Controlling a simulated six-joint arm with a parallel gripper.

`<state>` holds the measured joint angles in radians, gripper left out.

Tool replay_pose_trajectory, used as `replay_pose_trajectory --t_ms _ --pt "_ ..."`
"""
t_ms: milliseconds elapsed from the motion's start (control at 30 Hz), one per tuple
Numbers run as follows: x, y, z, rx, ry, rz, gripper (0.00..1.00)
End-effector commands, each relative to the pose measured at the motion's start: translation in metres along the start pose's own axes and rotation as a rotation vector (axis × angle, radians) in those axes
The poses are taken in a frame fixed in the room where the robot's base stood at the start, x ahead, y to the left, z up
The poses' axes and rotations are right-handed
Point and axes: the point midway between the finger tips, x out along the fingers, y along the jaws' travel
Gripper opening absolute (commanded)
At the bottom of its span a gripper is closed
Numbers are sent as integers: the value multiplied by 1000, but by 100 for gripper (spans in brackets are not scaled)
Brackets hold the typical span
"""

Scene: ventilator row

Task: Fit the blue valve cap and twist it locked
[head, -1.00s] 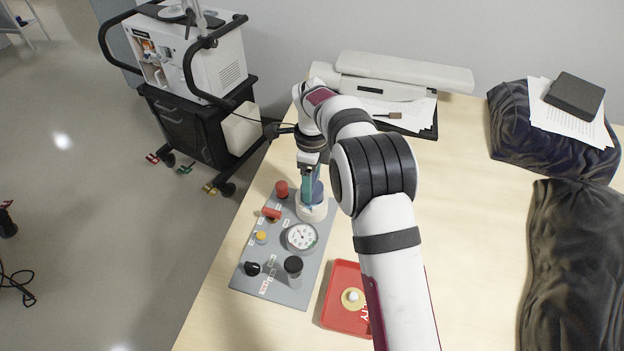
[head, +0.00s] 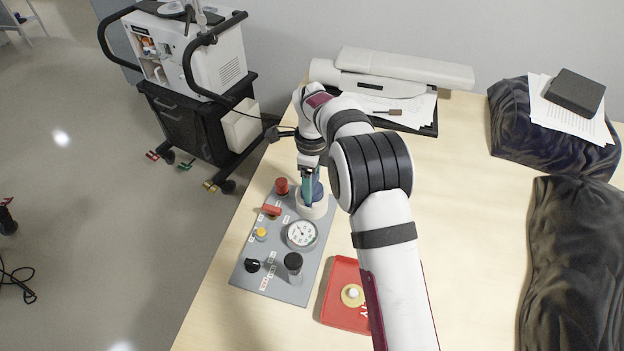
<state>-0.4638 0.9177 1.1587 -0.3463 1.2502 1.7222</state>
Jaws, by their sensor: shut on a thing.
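The blue valve cap (head: 318,190) sits at the top of a white round fitting (head: 312,208) at the far right corner of the grey panel (head: 280,285). My gripper (head: 309,190) points down over it, with its teal fingers shut on the cap. The fingers hide part of the cap. I cannot tell from this view whether the cap is fully seated or turned to its lock.
The panel also bears a red knob (head: 282,186), a red lever (head: 271,210), a yellow button (head: 261,233), a gauge (head: 301,235), a black knob (head: 252,266) and a black-topped cylinder (head: 293,262).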

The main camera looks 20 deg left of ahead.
Motion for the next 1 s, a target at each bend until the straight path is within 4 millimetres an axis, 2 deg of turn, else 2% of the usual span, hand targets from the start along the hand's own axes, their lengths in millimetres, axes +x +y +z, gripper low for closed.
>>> replay_pose_trajectory --t_ms 900,1000 --pt "6 0 0 3 0 1 20" --pt "6 0 0 133 0 1 20"
